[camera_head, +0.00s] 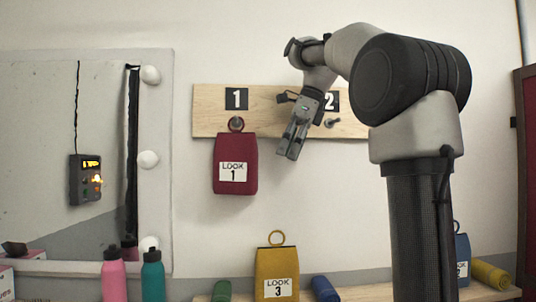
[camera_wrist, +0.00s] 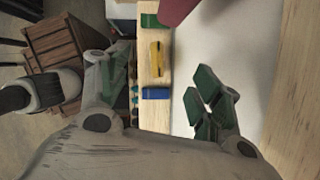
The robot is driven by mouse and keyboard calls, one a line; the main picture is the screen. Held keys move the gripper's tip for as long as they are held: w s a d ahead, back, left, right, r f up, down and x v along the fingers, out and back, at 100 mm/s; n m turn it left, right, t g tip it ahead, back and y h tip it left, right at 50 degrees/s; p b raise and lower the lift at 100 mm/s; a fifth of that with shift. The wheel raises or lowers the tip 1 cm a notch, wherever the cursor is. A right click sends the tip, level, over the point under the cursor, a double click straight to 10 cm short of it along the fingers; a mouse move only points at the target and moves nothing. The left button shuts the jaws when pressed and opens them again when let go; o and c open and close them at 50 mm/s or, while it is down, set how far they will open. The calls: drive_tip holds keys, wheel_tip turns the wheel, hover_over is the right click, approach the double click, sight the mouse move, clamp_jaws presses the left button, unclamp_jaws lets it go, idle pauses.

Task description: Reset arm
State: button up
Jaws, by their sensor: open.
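My gripper (camera_head: 291,148) hangs in front of the wooden peg board, just left of the number 2 plate (camera_head: 331,101), fingers pointing down. It is open and empty; its spread fingers also show in the wrist view (camera_wrist: 160,88). The red LOOK 1 bag (camera_head: 234,165) hangs on the peg under the number 1 plate (camera_head: 236,99), left of my gripper and apart from it. The peg under number 2 (camera_head: 332,122) is bare. The yellow LOOK 3 bag (camera_head: 277,272) stands below, on the bench. A blue bag (camera_head: 462,257) is partly hidden behind my arm.
Green (camera_head: 222,291), blue (camera_head: 324,289) and yellow rolls (camera_head: 490,274) lie along the bench. A pink bottle (camera_head: 114,277) and teal bottle (camera_head: 152,275) stand before the mirror (camera_head: 45,120) at left. Wooden crates (camera_wrist: 65,50) show in the wrist view. The wall between board and bench is clear.

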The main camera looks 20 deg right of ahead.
drive_tip(key=s+d+f+n+t+h, duration=0.1)
drive_tip(key=s+f+n+h, duration=0.1)
drive_tip(key=s+f+n, duration=0.8)
drive_tip(key=s+f+n+h, duration=0.1)
drive_tip(key=s+f+n, duration=0.9)
drive_tip(key=f+n, duration=0.4)
wheel_tip(320, 180, down, 5)
drive_tip(key=shift+s+d+n+t+h, duration=0.3)
drive_tip(key=shift+d+t+h, duration=0.05)
drive_tip(key=shift+t+h, duration=0.05)
drive_tip(key=shift+s+r, duration=0.2)
drive_tip(key=shift+s, duration=0.05)
drive_tip(key=shift+c, duration=0.5)
